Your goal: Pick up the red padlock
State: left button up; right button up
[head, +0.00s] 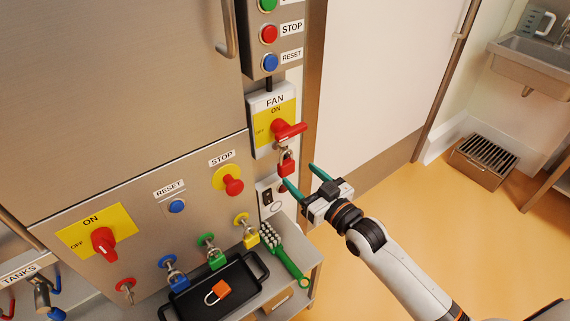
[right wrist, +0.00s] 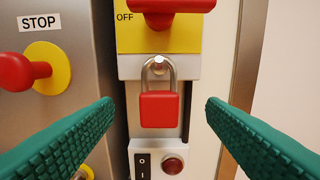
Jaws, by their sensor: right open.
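The red padlock (head: 286,167) hangs by its silver shackle below the red handle of the fan switch. In the right wrist view the padlock (right wrist: 160,108) hangs upright, with its shackle on a round silver peg or hole at the bottom of the switch box. My right gripper (head: 301,177) is open, its green fingers pointing at the padlock. In the right wrist view the two fingers (right wrist: 158,118) stand to either side of the padlock, apart from it, with a gap on both sides. My left gripper is not in view.
A red stop button (head: 233,186) sticks out to the left. A black tray (head: 192,311) with an orange padlock (head: 221,290) and a green brush (head: 286,256) lie lower down.

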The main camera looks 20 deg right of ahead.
aim_at(289, 164)
jog(key=shift+w+a, duration=0.3)
jog(key=shift+w, duration=0.3)
jog(key=shift+w+a, duration=0.25)
jog(key=shift+w, duration=0.3)
jog(key=x, duration=0.3)
jog(key=shift+w+r, duration=0.1)
jog(key=shift+w, duration=0.25)
jog(key=shift+w+a+p, duration=0.25)
jog(key=shift+w+p, duration=0.05)
jog(key=shift+w, duration=0.1)
jog(key=c, duration=1.1)
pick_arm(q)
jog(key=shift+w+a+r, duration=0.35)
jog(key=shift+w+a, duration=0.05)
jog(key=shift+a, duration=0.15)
